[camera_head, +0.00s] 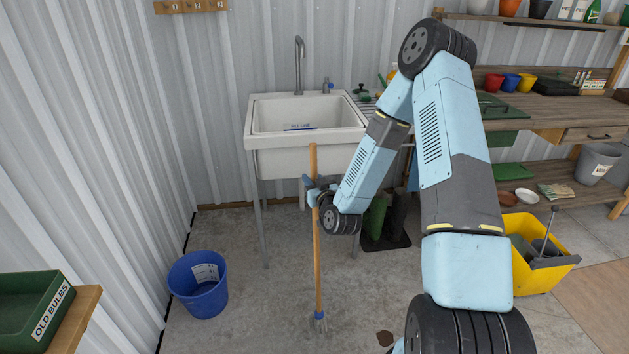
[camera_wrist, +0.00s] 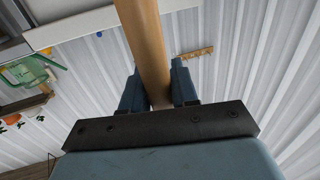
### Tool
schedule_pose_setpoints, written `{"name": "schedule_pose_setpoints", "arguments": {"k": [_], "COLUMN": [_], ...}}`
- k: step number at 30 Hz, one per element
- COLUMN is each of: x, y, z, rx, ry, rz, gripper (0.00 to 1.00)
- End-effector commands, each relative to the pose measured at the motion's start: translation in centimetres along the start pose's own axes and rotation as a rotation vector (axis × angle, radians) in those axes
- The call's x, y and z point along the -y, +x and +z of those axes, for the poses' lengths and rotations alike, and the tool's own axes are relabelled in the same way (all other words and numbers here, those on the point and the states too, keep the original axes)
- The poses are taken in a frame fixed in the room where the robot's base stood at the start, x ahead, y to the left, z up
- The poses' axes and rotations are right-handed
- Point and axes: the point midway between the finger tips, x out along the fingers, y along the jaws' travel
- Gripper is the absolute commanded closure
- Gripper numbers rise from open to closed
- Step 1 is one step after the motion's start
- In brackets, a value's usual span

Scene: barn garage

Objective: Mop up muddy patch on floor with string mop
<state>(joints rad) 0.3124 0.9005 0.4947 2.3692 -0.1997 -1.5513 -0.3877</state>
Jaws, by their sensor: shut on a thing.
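My gripper (camera_head: 312,188) is shut on the wooden handle of the string mop (camera_head: 318,268). The mop stands nearly upright in front of the sink, and its grey string head (camera_head: 319,322) is at the concrete floor. In the wrist view the handle (camera_wrist: 146,45) passes between the two fingers of my gripper (camera_wrist: 158,90). A brown muddy patch (camera_head: 385,339) lies on the floor to the right of the mop head, near the bottom edge of the head view. The mop head is apart from it. My arm may hide part of the patch.
A white sink (camera_head: 305,148) stands behind the mop. A blue bucket (camera_head: 198,284) is on the floor at left, and a yellow mop bucket (camera_head: 540,255) at right. A green OLD BULBS tray (camera_head: 30,302) sits at lower left.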

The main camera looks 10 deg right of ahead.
Motion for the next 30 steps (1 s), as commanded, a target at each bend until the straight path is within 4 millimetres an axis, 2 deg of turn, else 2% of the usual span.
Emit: {"name": "schedule_pose_setpoints", "arguments": {"k": [21, 30], "x": [0.1, 0.1], "y": [0.0, 0.0], "z": [-5.9, -6.8], "rx": [-0.003, -0.002], "ry": [-0.002, 0.0], "rz": [-0.002, -0.002], "gripper": [1.0, 1.0]}}
